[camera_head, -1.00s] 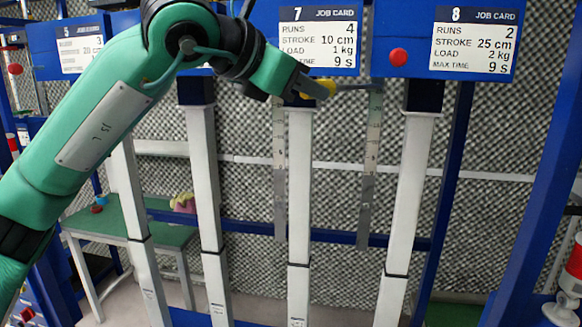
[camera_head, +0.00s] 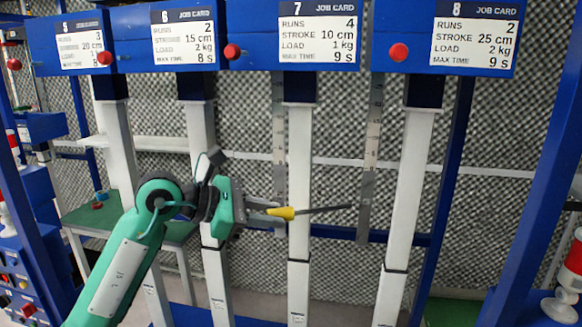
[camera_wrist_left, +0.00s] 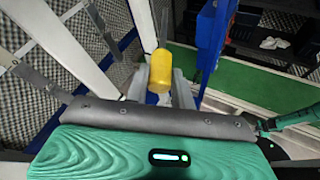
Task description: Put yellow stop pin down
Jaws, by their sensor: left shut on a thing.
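The yellow stop pin (camera_head: 281,213) has a yellow handle and a thin dark shaft that points right in the head view. My left gripper (camera_head: 268,212) is shut on its yellow handle and holds it in the air, in front of the white column under job card 7. The yellow handle end (camera_wrist_left: 161,70) also shows in the left wrist view, between the fingers of my left gripper (camera_wrist_left: 160,92). My right gripper is not seen in the head view.
Blue stations with job cards (camera_head: 318,31) stand in a row, each over a white column (camera_head: 299,190). Metal rulers (camera_head: 369,150) hang between columns. A green table (camera_head: 97,217) stands at the left. A red and white post (camera_head: 568,280) is at the lower right.

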